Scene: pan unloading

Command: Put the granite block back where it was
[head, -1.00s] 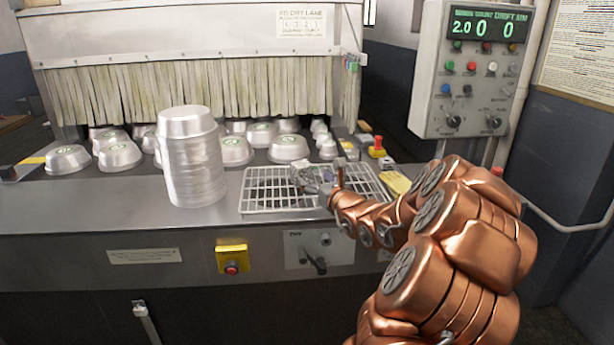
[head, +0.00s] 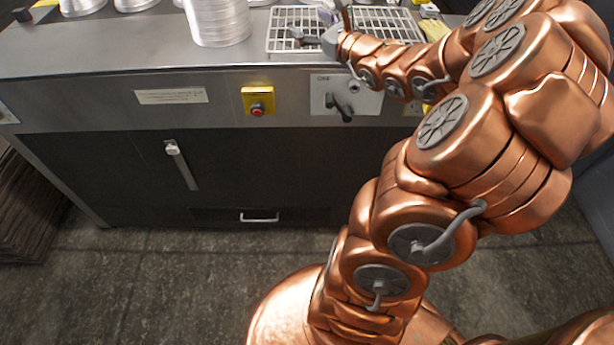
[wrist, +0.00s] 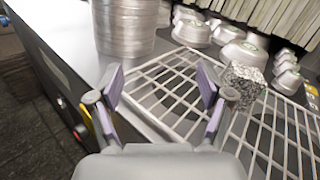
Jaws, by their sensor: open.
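The granite block (wrist: 245,86) is a speckled grey piece that appears to rest on the white wire rack (wrist: 180,122) in the wrist view. My gripper (wrist: 160,82) is open over the rack, with nothing between its fingers. The block is just outside and beyond the right finger, which partly covers it; whether they touch I cannot tell. In the head view my gripper (head: 324,28) is at the top edge, over the rack (head: 285,22). I cannot make out the block there.
A tall stack of metal pans (wrist: 125,25) stands left of the rack. Several upturned pans (wrist: 243,53) sit behind it, before hanging strips (wrist: 275,18). The counter front carries a yellow-backed button (head: 258,102) and a black lever (head: 340,105). Grey floor lies below.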

